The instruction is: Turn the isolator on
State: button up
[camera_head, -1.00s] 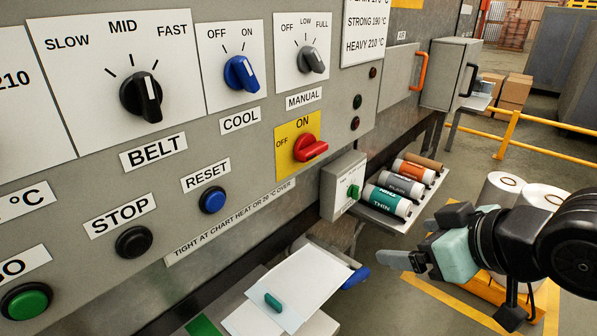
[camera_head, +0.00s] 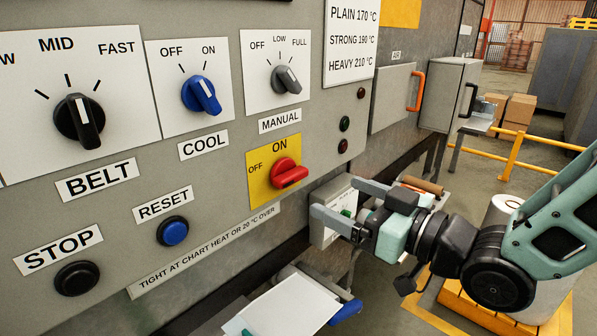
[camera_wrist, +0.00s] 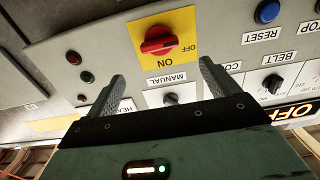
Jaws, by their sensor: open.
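The isolator is a red rotary knob (camera_head: 288,173) on a yellow plate (camera_head: 262,190) marked OFF at its left and ON at its top. Its grip bar lies roughly level, in line with OFF rather than ON. My gripper (camera_head: 335,198) is open and empty, right of the knob and apart from it, fingers pointing towards the panel. In the wrist view the panel appears upside down. The red knob (camera_wrist: 157,43) shows beyond and between the two fingers of my gripper (camera_wrist: 160,75), not touched by either.
Close by are the MANUAL selector (camera_head: 286,79), the blue COOL knob (camera_head: 201,95), the blue RESET button (camera_head: 173,232) and small lamps (camera_head: 344,124). A grey box (camera_head: 330,235) juts out below the isolator, partly behind my gripper. A tray with rolls is mostly hidden.

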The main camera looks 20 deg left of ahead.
aim_at(297, 177)
jog(key=p+x, duration=0.2)
jog(key=x, duration=0.8)
jog(key=shift+w+a+p, duration=0.15)
jog(key=shift+a+p, duration=0.05)
jog(key=shift+p, duration=0.2)
jog(key=c, duration=1)
